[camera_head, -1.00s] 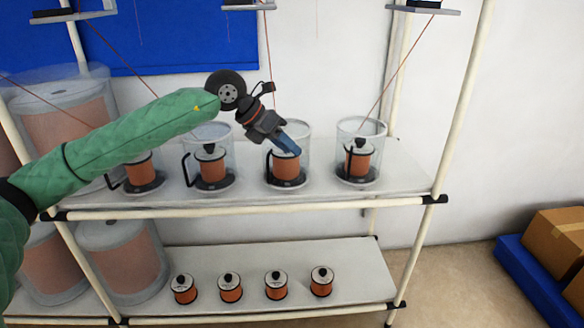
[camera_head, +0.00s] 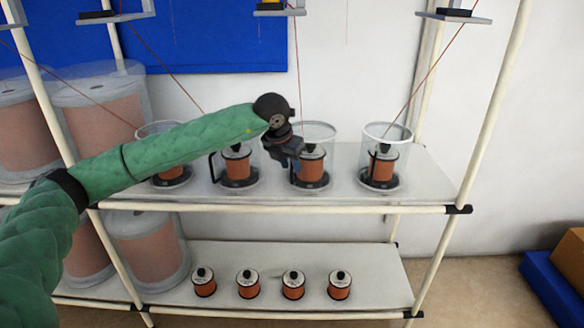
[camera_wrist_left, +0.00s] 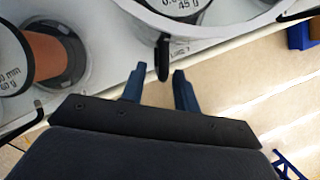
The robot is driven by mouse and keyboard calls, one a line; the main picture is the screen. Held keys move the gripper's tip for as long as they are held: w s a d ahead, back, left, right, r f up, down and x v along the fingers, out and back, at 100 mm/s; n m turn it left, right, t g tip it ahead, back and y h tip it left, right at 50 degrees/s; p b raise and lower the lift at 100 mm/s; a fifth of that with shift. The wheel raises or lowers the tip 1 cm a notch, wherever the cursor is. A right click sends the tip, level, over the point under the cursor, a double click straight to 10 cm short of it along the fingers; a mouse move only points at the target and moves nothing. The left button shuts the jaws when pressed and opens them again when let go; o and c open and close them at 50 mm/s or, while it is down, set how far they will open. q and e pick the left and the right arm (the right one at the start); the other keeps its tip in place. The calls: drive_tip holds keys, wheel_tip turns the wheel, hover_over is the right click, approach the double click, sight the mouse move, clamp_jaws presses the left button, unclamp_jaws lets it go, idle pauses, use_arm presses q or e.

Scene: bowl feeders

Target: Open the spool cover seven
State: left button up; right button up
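Four-sided shelf work shows clear cylindrical spool covers with black handles, each around a copper spool, on the upper shelf. No number seven is readable. My left gripper (camera_head: 287,155) is at the left side of the third cover from the left (camera_head: 328,143), close to its handle; its fingertips are hidden in the head view. In the left wrist view the two blue fingers (camera_wrist_left: 158,78) are open and apart. A black handle (camera_wrist_left: 163,57) of the cover (camera_wrist_left: 190,26) stands just beyond and between the fingertips; contact cannot be told. My right gripper is not in view.
The second cover's spool (camera_head: 237,167) stands close to the left of my gripper. The rightmost spool (camera_head: 383,166) is farther right. Several small spools (camera_head: 293,288) stand on the lower shelf (camera_head: 385,275). A white post (camera_head: 487,110) bounds the shelf at right.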

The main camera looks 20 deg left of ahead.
use_arm(q)
drive_tip(key=shift+x, duration=1.2)
clamp_jaws()
drive_tip(key=shift+d, duration=0.1)
